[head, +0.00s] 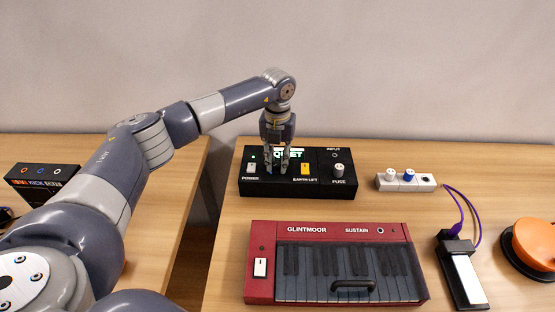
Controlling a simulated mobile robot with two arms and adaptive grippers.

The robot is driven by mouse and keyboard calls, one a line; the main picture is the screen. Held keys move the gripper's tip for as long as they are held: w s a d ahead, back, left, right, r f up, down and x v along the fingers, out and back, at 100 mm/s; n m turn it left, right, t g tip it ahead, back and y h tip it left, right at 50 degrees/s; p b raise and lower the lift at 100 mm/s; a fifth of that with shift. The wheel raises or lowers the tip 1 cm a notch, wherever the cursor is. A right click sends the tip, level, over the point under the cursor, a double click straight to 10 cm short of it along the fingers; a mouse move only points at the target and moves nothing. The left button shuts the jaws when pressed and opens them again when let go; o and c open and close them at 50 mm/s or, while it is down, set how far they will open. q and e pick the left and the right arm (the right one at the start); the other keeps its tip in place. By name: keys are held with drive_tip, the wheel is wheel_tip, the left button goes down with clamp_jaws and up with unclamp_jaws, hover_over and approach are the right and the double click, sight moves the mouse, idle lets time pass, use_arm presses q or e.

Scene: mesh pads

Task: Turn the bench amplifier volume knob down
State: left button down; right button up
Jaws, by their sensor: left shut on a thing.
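The bench amplifier (310,188) is a black box at the back of the right-hand table. Its top carries a white power switch, a yellow earth lift switch (305,169), a pale fuse cap (339,170) and an input socket. A lit green display is partly covered by my gripper. My left gripper (277,168) points straight down onto the amplifier's top, between the power and earth lift switches. Its fingers are shut on the volume knob, which they hide almost wholly, so its setting cannot be read. My right gripper is out of view.
A red keyboard (258,237) lies in front of the amplifier. To the right are a white strip (425,182) with knobs, a black-and-white pedal (465,278) with a purple cable, and an orange round thing (535,246). A black box (40,178) stands on the left table. A gap separates the tables.

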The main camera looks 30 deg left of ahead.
sight(277, 163)
use_arm(q)
drive_tip(key=c, duration=1.4)
unclamp_jaws()
drive_tip(key=shift+w, duration=0.1)
drive_tip(key=shift+o, duration=0.2)
wheel_tip(277, 163, up, 12)
